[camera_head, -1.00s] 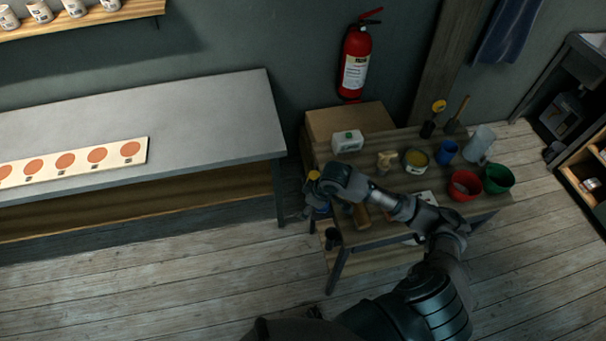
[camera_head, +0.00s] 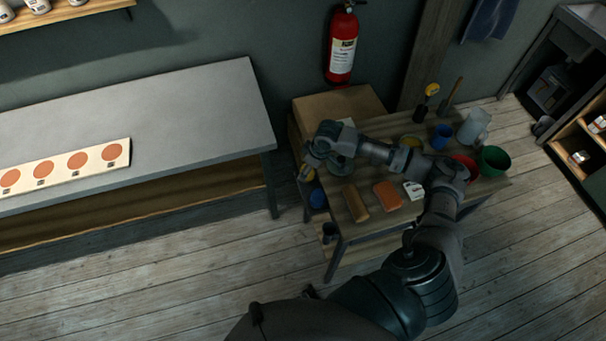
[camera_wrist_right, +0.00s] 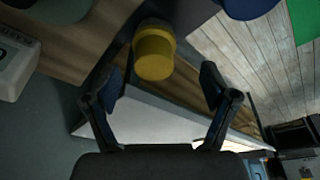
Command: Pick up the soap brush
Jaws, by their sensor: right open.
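My right gripper (camera_head: 306,172) is at the left edge of the small wooden table (camera_head: 347,229), at its back left. In the wrist view the gripper (camera_wrist_right: 160,88) is open. A yellow round-ended cylinder (camera_wrist_right: 154,52) shows beyond and between its fingertips, apart from them; a small yellow patch shows by the gripper in the head view. I cannot tell for sure whether this is the soap brush. A tool with a yellow top (camera_head: 432,89) and a wooden-handled tool (camera_head: 454,92) stand upright at the table's back. My left gripper is out of view.
A blue item (camera_head: 317,198) sits at the table's left edge, below my gripper. A brown roller-like piece (camera_head: 355,203), an orange block (camera_head: 387,195), a blue cup (camera_head: 442,137) and a green bowl (camera_head: 493,161) are on the table. A grey workbench (camera_head: 200,105) stands left.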

